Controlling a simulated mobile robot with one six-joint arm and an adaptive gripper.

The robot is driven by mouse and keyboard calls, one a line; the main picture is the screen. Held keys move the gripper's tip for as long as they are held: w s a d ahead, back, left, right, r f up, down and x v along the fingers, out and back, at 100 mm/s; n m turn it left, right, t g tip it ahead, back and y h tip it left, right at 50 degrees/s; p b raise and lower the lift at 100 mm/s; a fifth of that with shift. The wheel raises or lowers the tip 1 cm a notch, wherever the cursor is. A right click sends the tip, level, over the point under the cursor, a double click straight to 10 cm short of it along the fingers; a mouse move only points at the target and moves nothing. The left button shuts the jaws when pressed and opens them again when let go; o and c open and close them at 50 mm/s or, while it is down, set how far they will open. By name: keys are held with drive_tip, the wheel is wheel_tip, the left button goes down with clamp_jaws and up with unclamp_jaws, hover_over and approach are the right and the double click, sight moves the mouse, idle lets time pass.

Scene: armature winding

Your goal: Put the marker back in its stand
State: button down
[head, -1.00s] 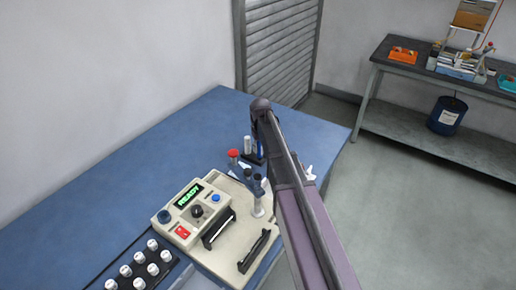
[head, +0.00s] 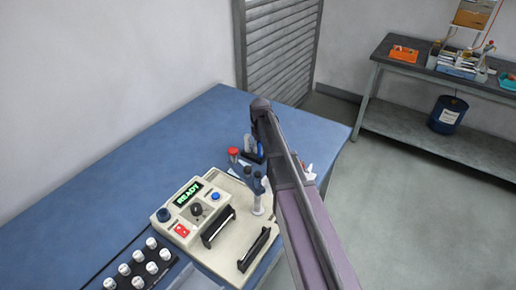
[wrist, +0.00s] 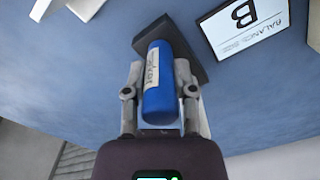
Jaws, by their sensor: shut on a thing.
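The marker (wrist: 158,90) is a blue cylinder with a pale label, held between the two grey fingers of my gripper (wrist: 158,68) in the wrist view. The stand (wrist: 182,38) is a dark block just past the marker's far end, and the marker overlaps it in the picture. I cannot tell whether the marker is seated in it or only in front of it. In the head view my arm covers most of the gripper. The dark stand (head: 252,157) shows only in part, beside my arm on the blue table.
A white card lettered B (wrist: 245,32) lies right of the stand in the wrist view. In the head view a beige machine (head: 205,222) reading READY and a red-capped bottle (head: 233,155) stand close by. The blue table (head: 150,150) is clear at the left.

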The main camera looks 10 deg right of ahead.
drive_tip(key=shift+c, duration=1.8)
unclamp_jaws()
drive_tip(key=shift+r, duration=0.1)
drive_tip(key=shift+r+p, duration=3.95)
drive_tip(key=shift+p, duration=0.1)
wheel_tip(320, 180, up, 9)
drive_tip(key=p, duration=0.9)
drive_tip(key=shift+r, duration=0.25)
